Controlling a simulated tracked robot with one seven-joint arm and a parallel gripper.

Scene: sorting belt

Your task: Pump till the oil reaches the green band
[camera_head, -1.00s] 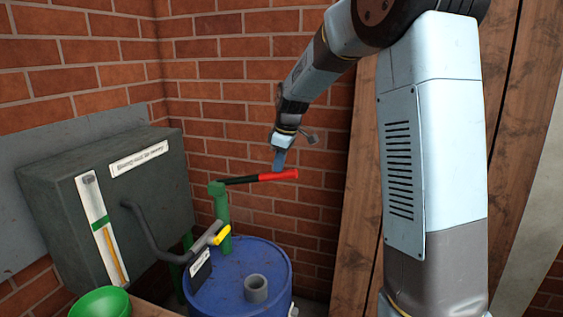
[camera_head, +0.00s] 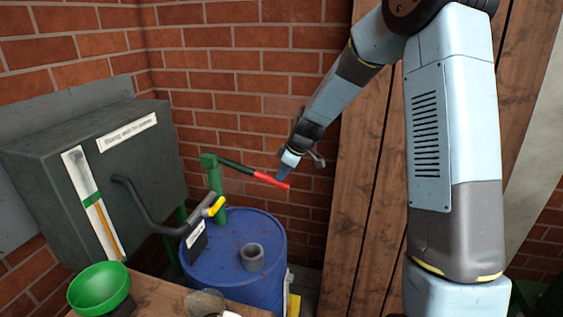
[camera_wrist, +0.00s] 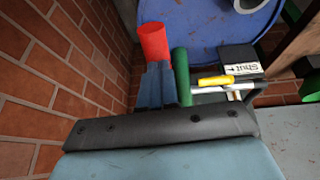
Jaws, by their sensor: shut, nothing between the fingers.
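The hand pump (camera_head: 216,175) is green and stands on a blue drum. Its lever has a red grip (camera_head: 271,180) and slopes down to the right. My gripper (camera_head: 283,176) is shut and empty, its fingertips on or just above the outer part of the red grip; exact contact is unclear. The wrist view shows the shut fingers (camera_wrist: 156,86) beside the red grip (camera_wrist: 153,42). The gauge (camera_head: 75,165) on the grey tank has a green band (camera_head: 91,199). The amber oil column (camera_head: 108,232) ends at or just below the band's lower edge.
A grey pipe with a yellow-handled valve (camera_head: 216,206) runs between the tank (camera_head: 150,165) and the blue drum (camera_head: 240,285). A label by it reads "Shut" in the wrist view (camera_wrist: 235,72). A green funnel (camera_head: 98,287) stands front left. Brick wall and wooden boards are behind.

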